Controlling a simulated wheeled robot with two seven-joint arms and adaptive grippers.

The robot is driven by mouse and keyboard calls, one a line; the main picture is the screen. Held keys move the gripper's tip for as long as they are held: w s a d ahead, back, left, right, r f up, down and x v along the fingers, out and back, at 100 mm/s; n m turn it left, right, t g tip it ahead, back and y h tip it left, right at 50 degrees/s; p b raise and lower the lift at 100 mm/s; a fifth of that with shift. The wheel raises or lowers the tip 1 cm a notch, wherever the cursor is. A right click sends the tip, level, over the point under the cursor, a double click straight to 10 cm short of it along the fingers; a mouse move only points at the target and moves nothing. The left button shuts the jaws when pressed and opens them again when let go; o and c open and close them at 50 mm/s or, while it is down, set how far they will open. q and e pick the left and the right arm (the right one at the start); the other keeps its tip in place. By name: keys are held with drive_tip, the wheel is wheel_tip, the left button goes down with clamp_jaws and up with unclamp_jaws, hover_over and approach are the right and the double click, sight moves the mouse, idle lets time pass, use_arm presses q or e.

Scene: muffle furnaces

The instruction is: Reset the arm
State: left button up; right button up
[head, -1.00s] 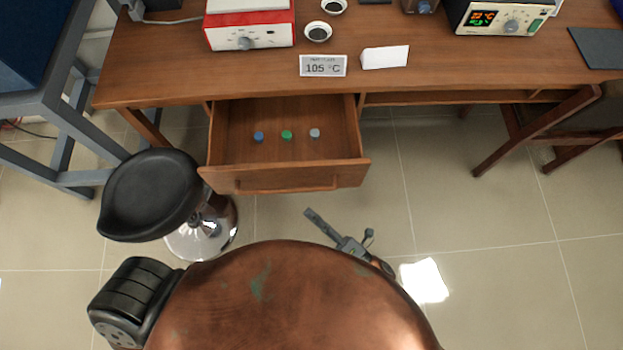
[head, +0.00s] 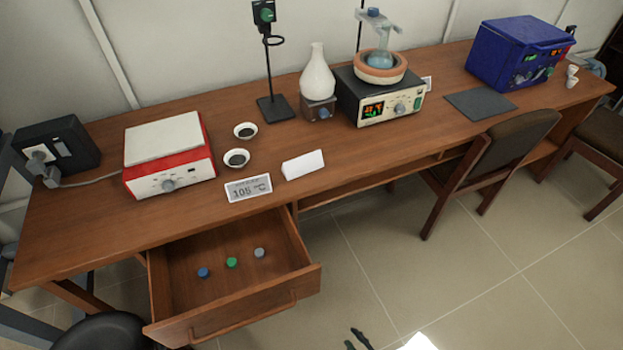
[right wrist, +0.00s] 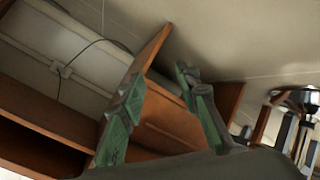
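My right gripper (head: 357,340) shows only as dark fingertips at the bottom edge of the head view, over the floor and right of the open drawer (head: 240,318). In the right wrist view my right gripper (right wrist: 160,82) has two green-grey fingers spread apart with nothing between them. Wooden desk parts show behind the fingers. My left arm and left gripper are outside both current views.
The drawer holds a blue, a green and a grey cap. The wooden desk (head: 130,225) carries a red-and-white device (head: 168,160), a black heater (head: 385,100) and a blue furnace (head: 520,55). A black stool (head: 105,333) stands lower left; chairs (head: 490,165) stand right.

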drive_tip(key=s+d+f+m+g+h, duration=0.45)
drive_tip(key=s+d+f+m, duration=0.45)
drive_tip(key=s+d+f, duration=0.55)
drive_tip(key=s+d+f+m+g+p, duration=0.1)
drive_tip(key=s+d+m+g, duration=0.15)
drive_tip(key=s, duration=0.75)
drive_tip(key=s+d+f+m+g, duration=0.1)
drive_tip(key=s+m+g, duration=0.2)
drive_tip(key=s, duration=0.7)
use_arm(q)
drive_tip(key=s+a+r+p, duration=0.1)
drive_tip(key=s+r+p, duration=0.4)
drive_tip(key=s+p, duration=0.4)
drive_tip(key=p, duration=0.5)
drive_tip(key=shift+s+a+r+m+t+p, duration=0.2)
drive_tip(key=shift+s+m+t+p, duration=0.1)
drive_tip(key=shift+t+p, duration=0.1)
use_arm(e)
drive_tip(key=s+d+r, duration=0.1)
drive_tip(key=s+r, duration=0.3)
drive_tip(key=s, duration=0.4)
drive_tip(key=shift+s+r+n+t, duration=0.15)
drive_tip(key=shift+s+n+t, duration=0.15)
drive_tip(key=shift+n, duration=0.15)
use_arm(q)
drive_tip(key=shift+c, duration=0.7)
use_arm(e)
drive_tip(key=shift+h, duration=0.25)
